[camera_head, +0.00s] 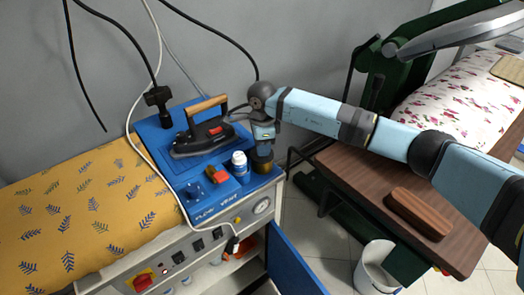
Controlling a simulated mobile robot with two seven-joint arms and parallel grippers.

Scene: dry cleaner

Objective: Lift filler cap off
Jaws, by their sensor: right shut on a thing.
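A brass-coloured filler cap (263,167) is at the right end of the blue top of the ironing unit (262,183). My right gripper (263,152) points down from above and is shut on the cap. The fingers hide the cap's upper part. I cannot tell whether the cap still touches its seat. My left gripper is not in view.
An iron (203,138) with a wooden handle stands left of the cap. A white bottle with a blue label (240,165) stands close to my gripper. A brown wooden block (419,213) lies on the table (370,185) at right.

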